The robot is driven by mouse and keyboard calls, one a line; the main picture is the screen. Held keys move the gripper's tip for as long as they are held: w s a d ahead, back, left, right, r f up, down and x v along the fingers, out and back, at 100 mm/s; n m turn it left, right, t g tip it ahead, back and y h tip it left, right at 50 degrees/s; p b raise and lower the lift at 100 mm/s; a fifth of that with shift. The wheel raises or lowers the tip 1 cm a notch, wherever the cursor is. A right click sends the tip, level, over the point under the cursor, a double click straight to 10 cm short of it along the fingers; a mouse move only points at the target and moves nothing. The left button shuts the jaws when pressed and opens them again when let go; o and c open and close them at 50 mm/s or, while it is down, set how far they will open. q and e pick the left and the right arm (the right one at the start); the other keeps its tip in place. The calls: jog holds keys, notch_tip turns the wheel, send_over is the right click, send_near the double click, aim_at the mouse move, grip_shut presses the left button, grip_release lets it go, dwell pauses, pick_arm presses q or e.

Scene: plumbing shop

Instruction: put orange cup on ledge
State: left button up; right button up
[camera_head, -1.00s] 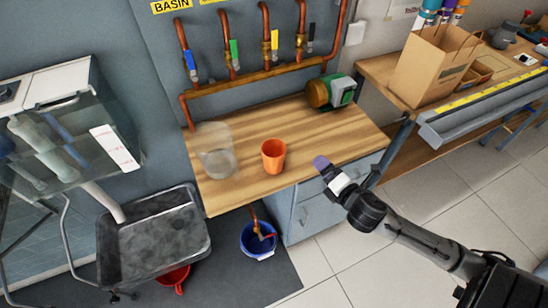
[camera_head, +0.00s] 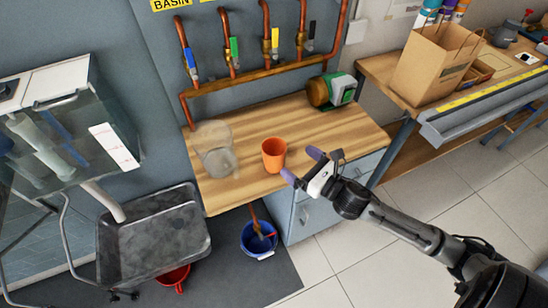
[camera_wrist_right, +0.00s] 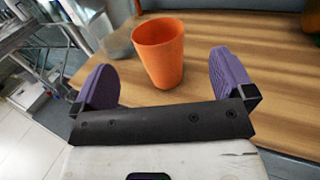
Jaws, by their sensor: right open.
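The orange cup (camera_head: 273,154) stands upright on the wooden counter (camera_head: 255,186), near its front edge. My right gripper (camera_head: 302,166) is open, with purple fingertips, just to the right of the cup and apart from it. In the right wrist view the cup (camera_wrist_right: 159,52) stands ahead of the open fingers (camera_wrist_right: 168,78), roughly centred between them. I cannot tell which surface is the ledge. My left gripper is not in view.
A clear container (camera_head: 214,150) stands left of the cup. A green and copper pump (camera_head: 331,92) sits at the counter's back right. Copper pipes with coloured valves (camera_head: 234,50) run along the wall. A blue bucket (camera_head: 259,239) is on the floor below.

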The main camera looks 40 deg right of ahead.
aim_at(284, 153)
jog(key=w, duration=0.3)
jog(key=w+b, duration=0.1)
jog(key=w, duration=0.1)
jog(key=shift+w+a+f, duration=0.15)
jog(key=shift+a, duration=0.25)
jog(key=shift+w+a+f+b, duration=0.1)
jog(key=shift+w+a+b, duration=0.15)
jog(key=shift+w, duration=0.75)
jog(key=shift+w+a+b, duration=0.15)
jog(key=shift+w+b, duration=0.1)
jog(key=shift+w, duration=0.75)
jog(key=shift+c, duration=0.5)
jog(key=c, duration=1.2)
jog(key=shift+o, duration=0.2)
jog(key=shift+r, duration=0.2)
